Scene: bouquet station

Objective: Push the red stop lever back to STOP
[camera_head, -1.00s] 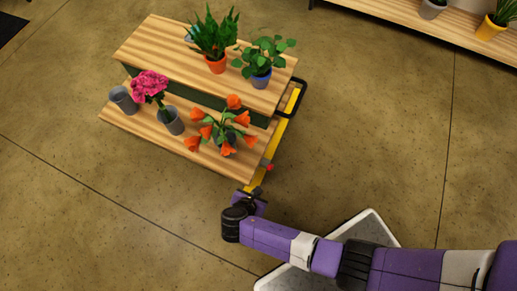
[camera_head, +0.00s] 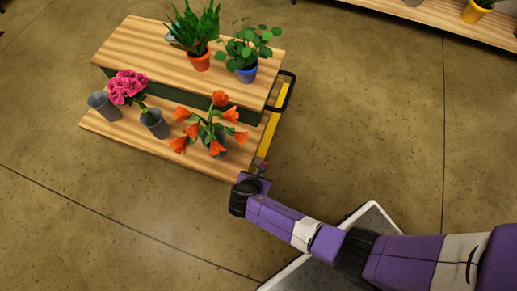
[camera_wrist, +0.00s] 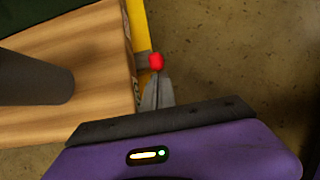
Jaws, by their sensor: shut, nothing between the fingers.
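The red stop lever (camera_wrist: 156,62) shows as a red knob just beyond my fingertips in the wrist view. It sits beside the yellow strip at the end of the wooden cart. A small bit of the red lever (camera_head: 265,164) shows in the head view, largely hidden by my gripper. My gripper (camera_wrist: 157,90) is shut and empty, with its fingertips at or very near the knob; I cannot tell whether they touch. It also shows in the head view (camera_head: 260,172) at the cart's near right corner. No STOP marking is readable.
The two-level wooden cart (camera_head: 120,135) carries orange flowers (camera_head: 217,128), pink flowers (camera_head: 128,87), grey pots (camera_head: 104,106) and two potted plants (camera_head: 246,53). A black handle (camera_head: 290,90) juts from its right end. A shelf (camera_head: 420,22) stands at the back right. Floor to the right is clear.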

